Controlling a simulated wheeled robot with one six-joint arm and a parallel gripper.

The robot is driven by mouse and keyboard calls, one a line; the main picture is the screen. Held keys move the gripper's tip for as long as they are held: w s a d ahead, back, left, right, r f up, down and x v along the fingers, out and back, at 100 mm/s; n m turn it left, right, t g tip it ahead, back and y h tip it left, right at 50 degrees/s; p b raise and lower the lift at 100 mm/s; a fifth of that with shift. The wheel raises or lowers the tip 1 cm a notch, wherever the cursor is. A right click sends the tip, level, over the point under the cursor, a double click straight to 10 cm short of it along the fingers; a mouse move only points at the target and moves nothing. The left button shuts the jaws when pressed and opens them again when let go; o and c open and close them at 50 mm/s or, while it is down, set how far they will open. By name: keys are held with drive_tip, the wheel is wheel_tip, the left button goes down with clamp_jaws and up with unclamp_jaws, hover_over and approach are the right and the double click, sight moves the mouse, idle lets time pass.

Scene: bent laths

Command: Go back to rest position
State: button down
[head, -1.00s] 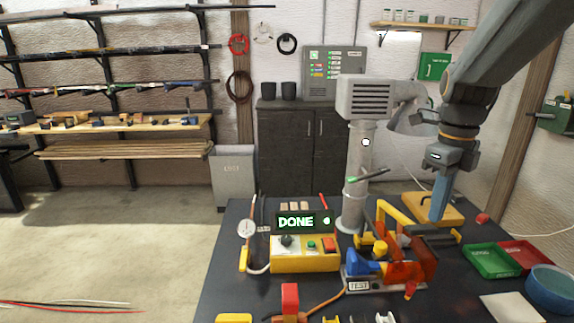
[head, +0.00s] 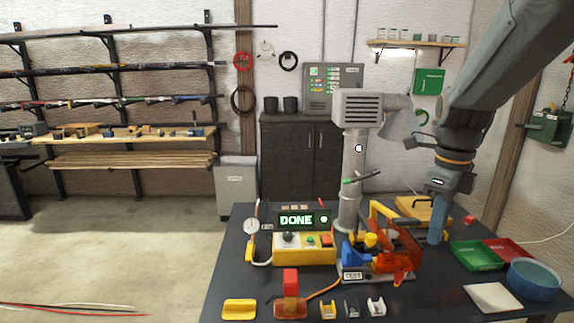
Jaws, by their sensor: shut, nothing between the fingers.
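My gripper (head: 436,238) points down at the end of my arm, which comes in from the upper right. Its long blue-grey fingers are together, with nothing seen between them. The fingertips show just right of the orange-red clamp of the test fixture (head: 352,276) and left of the green tray (head: 478,256). I cannot tell how high the tips are above the dark table (head: 230,280).
A grey column machine (head: 350,180) stands behind the fixture. A yellow board (head: 415,206) lies behind my gripper. A red tray (head: 508,250), a blue bowl (head: 534,279) and a white sheet (head: 492,297) are at the right. Small fittings (head: 328,309) line the front. Open floor (head: 120,250) lies left.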

drive_tip(key=s+a+f+n+b, duration=0.1)
drive_tip(key=a+f+n, duration=0.3)
drive_tip(key=n, duration=0.5)
drive_tip(key=s+a+f+n+t+b, duration=0.1)
drive_tip(key=s+a+f+n, duration=0.3)
drive_tip(key=n, duration=0.5)
drive_tip(key=s+a+f+n, duration=0.3)
drive_tip(key=a+f+n, duration=0.1)
drive_tip(key=f+n, duration=0.3)
drive_tip(key=n, duration=0.2)
drive_tip(key=shift+n+b, duration=0.4)
